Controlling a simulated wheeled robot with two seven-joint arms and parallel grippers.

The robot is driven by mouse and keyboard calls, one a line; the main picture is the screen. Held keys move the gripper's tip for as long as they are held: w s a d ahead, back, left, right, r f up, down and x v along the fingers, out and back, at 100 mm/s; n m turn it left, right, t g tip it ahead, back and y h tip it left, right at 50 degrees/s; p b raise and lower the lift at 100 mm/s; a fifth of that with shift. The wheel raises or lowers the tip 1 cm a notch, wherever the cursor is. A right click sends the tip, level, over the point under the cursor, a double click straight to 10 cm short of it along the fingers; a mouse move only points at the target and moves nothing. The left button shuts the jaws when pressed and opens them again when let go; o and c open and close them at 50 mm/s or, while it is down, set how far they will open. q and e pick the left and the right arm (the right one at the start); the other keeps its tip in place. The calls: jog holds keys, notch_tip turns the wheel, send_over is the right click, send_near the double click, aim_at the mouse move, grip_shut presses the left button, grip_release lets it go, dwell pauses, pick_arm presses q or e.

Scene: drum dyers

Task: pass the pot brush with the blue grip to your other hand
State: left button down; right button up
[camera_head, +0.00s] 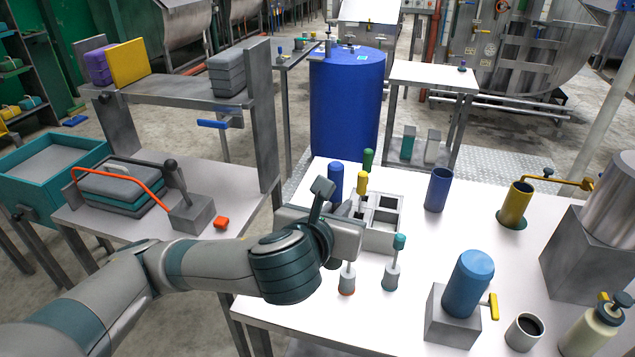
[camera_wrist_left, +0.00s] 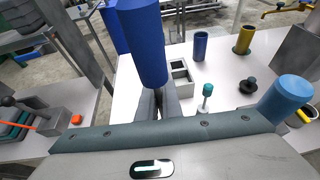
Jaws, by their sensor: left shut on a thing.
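The pot brush with the blue grip shows as an upright blue cylinder (camera_head: 335,181) at the back of the white table in the head view. Its grip fills the upper middle of the left wrist view (camera_wrist_left: 141,45). My left gripper (camera_head: 345,211) is shut on this brush, with the grip standing above the fingers. The brush's lower end is hidden behind my gripper and wrist. My right gripper is in neither view.
A grey divided rack (camera_head: 383,238) stands beside my left gripper, with yellow (camera_head: 362,182) and green (camera_head: 368,159) grips near it. A teal-topped brush (camera_head: 394,267), blue cup (camera_head: 438,190) and large blue cylinder (camera_head: 468,284) stand on the white table (camera_head: 425,225).

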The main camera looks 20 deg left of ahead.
pick_arm(q)
jog(key=s+d+f, duration=0.3)
jog(key=s+d, duration=0.1)
jog(key=d, duration=0.4)
jog(key=s+d+f+m+h, duration=0.1)
jog(key=s+d+f, duration=0.3)
jog(key=d, duration=0.4)
jog(key=shift+s+d+f+m+h, duration=0.25)
jog(key=shift+s+f+m+h, duration=0.05)
jog(key=shift+s, duration=0.3)
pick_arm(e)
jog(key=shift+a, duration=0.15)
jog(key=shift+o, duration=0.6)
